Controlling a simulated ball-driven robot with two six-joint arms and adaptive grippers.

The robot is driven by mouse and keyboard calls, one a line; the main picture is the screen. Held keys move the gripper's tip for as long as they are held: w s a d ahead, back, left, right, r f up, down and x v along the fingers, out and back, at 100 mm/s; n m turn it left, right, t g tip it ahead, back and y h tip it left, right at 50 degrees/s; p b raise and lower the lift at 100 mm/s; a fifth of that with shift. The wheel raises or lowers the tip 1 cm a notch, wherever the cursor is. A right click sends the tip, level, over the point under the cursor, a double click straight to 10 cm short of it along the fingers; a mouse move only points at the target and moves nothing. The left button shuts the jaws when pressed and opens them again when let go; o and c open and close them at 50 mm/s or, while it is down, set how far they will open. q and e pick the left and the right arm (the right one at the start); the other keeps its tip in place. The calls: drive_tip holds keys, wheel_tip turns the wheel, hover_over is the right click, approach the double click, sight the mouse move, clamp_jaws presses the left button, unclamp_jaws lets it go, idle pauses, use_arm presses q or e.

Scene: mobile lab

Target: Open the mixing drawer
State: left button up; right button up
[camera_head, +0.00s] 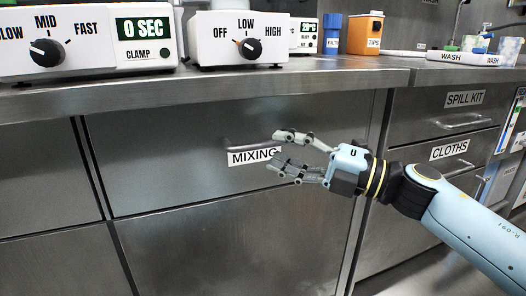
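The mixing drawer (170,170) is a grey metal front under the bench top, with a white label (243,158) reading MIXING. It looks flush with its neighbours, so it is shut. A bar handle (232,144) shows just above the label, and its right part is hidden behind my fingers. My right gripper (282,151) comes in from the right in front of the drawer. Its fingers are spread apart, one above the other, at the right end of the label and handle. I cannot tell whether they touch the handle. My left gripper is not in view.
The metal bench top (300,82) overhangs the drawers. Two dial devices (237,38) stand on it, with an orange TIPS box (366,33) and a wash rack (470,57) farther right. SPILL KIT (410,112) and CLOTHS (400,170) drawers are at the right.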

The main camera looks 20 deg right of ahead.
sight(269, 146)
drive_tip(key=shift+x, duration=2.15)
clamp_jaws()
